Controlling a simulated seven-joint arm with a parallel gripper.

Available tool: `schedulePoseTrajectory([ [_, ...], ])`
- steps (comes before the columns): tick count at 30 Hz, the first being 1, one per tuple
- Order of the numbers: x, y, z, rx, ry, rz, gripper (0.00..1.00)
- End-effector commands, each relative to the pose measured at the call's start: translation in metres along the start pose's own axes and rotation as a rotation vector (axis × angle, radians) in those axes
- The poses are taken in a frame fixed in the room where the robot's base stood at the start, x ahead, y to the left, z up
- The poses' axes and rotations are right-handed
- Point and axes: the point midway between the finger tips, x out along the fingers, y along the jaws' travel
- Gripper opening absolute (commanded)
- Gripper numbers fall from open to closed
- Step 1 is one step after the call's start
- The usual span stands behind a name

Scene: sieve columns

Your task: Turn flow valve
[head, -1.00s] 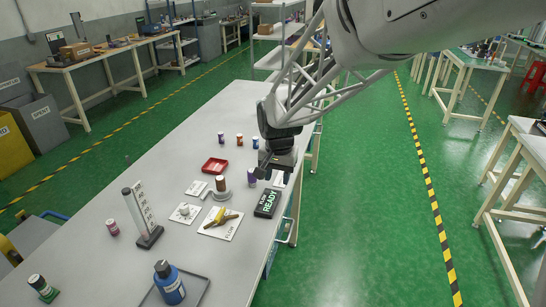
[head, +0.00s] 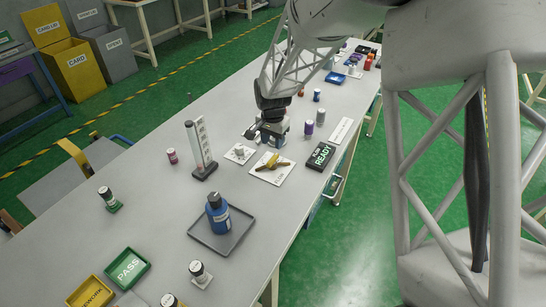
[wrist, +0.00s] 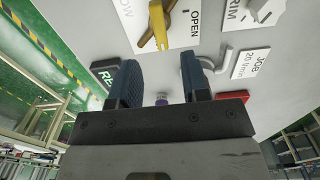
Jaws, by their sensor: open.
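The flow valve is a yellow handle (head: 272,162) on a white plate (head: 262,174) lying on the long grey table. In the wrist view the yellow handle (wrist: 156,24) is at the top, pointing down the picture, beside the printed word OPEN. My gripper (wrist: 160,80) is open, with nothing visible between its two dark blue fingers. In the head view my gripper (head: 272,140) is just behind the valve plate, apart from the handle. Its fingertips are hard to make out there.
The READY box (head: 320,156) stands right of the valve. A white knob plate (head: 240,153) and an upright column stand (head: 201,148) are left. A purple-topped vial (head: 308,129) is behind right. A blue bottle (head: 217,213) stands on a dark tray (head: 240,238) in front.

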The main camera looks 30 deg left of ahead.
Motion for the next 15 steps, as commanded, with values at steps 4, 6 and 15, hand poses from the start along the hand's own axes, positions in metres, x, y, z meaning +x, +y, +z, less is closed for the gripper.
schedulePoseTrajectory([
  [4,0.0,0.0,0.0,0.0,0.0,0.0,0.43],
  [6,0.0,0.0,0.0,0.0,0.0,0.0,0.43],
  [15,0.011,0.001,0.0,0.0,-0.001,0.001,0.43],
])
